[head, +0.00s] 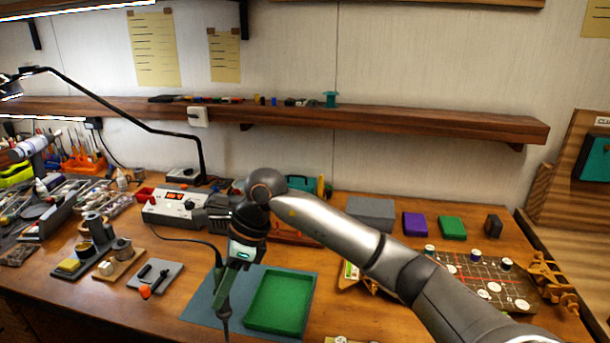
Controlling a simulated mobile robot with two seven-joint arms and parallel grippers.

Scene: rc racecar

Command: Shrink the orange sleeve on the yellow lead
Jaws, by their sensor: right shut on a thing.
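My right gripper (241,250) hangs over the middle of the bench, pointing down, and is shut on a green-handled hot-air wand (223,290). The wand's dark tip points down over the blue-grey mat, left of the green tray (278,301). A small orange piece (145,292) lies at the front edge of a grey plate (164,278) with black parts, left of the mat; I cannot tell whether it is the sleeve. I cannot make out the yellow lead. My left gripper is not in view.
A control station (172,210) with a red display stands behind the mat, with a dark cord running toward the wand. Small fixtures (118,262) crowd the left.

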